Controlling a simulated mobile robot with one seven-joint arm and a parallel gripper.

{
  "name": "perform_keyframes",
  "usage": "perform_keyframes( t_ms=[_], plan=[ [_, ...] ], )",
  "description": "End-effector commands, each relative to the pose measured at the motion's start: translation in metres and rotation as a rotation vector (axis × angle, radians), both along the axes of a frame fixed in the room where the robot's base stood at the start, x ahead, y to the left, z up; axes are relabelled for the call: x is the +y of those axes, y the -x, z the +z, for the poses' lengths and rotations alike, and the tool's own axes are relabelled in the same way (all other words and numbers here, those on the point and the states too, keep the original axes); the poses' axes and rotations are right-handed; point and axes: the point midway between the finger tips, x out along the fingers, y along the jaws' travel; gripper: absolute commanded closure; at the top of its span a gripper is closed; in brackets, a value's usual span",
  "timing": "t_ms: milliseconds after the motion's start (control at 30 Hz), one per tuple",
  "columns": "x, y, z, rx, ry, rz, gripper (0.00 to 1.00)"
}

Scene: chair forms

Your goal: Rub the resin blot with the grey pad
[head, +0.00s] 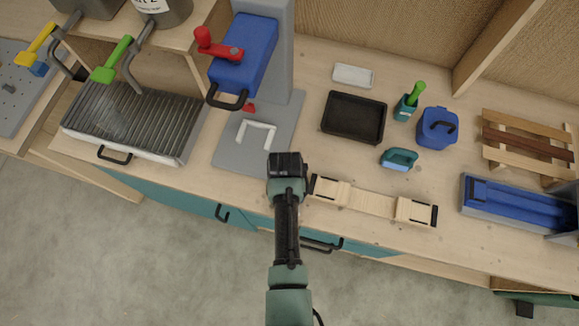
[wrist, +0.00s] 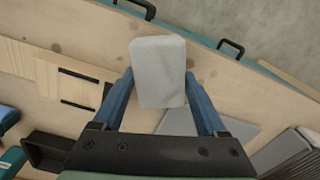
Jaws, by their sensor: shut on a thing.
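My gripper (wrist: 158,80) is shut on the grey pad (wrist: 158,62), which sits between the two blue fingers in the wrist view. The pad is pale grey with rounded corners. Its far end reaches past the fingertips, over the wooden bench top (wrist: 95,38). I cannot tell whether it touches the wood. In the head view my gripper (head: 287,165) is above the front part of the bench, just left of the jointed wooden piece; its fingers and the pad are hidden there. I cannot make out the resin blot for certain in either view; small dark spots on the wood look like knots.
The wooden piece (head: 370,201) with black bands lies close right. A grey press base (head: 232,150) with a white bracket is left, under a blue press head (head: 243,55). Behind are a black tray (head: 354,117) and teal holder (head: 399,159). Bare bench shows between them.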

Motion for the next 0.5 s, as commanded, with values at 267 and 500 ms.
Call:
perform_keyframes(
  t_ms=[267,500],
  plan=[
    [0.0022,0.0063,-0.0015,0.005,-0.001,0.002,1.0],
    [0.0025,0.007,0.0081,0.007,-0.001,0.003,1.0]
  ],
)
